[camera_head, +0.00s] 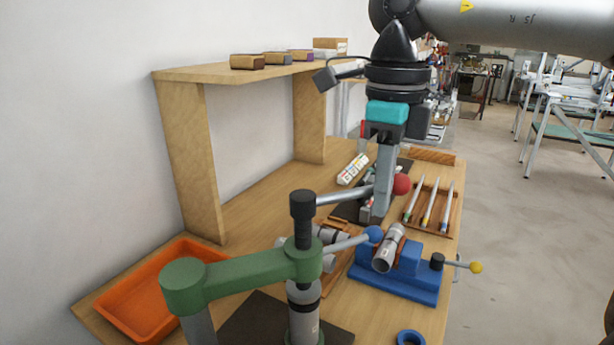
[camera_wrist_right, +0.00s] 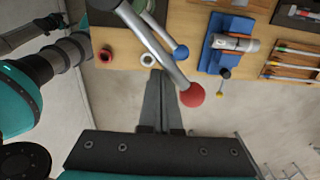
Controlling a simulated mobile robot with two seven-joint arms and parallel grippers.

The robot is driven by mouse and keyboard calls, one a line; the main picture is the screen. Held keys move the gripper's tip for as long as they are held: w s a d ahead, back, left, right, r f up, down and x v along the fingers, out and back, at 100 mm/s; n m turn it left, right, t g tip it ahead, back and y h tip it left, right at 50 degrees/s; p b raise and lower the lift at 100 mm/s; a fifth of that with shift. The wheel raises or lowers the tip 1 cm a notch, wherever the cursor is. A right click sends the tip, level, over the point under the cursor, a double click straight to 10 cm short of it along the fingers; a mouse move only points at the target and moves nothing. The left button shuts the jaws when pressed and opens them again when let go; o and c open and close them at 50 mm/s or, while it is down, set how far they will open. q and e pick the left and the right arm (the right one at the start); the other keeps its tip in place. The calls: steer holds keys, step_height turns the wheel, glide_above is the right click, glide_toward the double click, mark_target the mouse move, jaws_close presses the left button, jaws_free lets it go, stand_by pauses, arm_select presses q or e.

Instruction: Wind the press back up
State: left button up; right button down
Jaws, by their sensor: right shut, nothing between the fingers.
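The press (camera_head: 240,275) is green, with a black hub (camera_head: 303,212) on top of its post. A grey bar runs from the hub to a red ball (camera_head: 401,184); the ball also shows in the right wrist view (camera_wrist_right: 192,95). A second bar ends in a blue ball (camera_head: 373,234). My right gripper (camera_head: 381,212) is shut and empty, pointing down. Its fingers hide part of the red-ball bar in the head view. In the right wrist view the fingers (camera_wrist_right: 160,76) lie just beside that bar; I cannot tell whether they touch. My left gripper does not show clearly.
A blue vise (camera_head: 398,275) holds a grey cylinder, with a yellow-knobbed handle at its right. An orange tray (camera_head: 145,300) lies at left, a pen tray (camera_head: 437,205) at right. A wooden shelf (camera_head: 190,150) stands at the back. A blue ring (camera_head: 409,338) is at the front.

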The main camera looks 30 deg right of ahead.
steer(key=shift+w+d+r+p, duration=0.1)
steer(key=shift+w+d+p, duration=0.2)
steer(key=shift+w+p, duration=0.45)
steer(key=shift+w+d+p, duration=0.2)
steer(key=shift+w, duration=0.4)
steer(key=shift+w+d+p, duration=0.15)
steer(key=shift+w+p, duration=0.05)
steer(key=shift+w, duration=0.4)
steer(key=shift+w+a+p, duration=0.2)
steer(key=shift+w+p, duration=0.7)
steer(key=shift+w, duration=1.15)
steer(key=shift+s+d+b, duration=0.15)
steer(key=shift+s+b, duration=0.65)
steer(key=shift+s, duration=1.7)
step_height(320, 180, up, 10)
steer(key=p, duration=0.8)
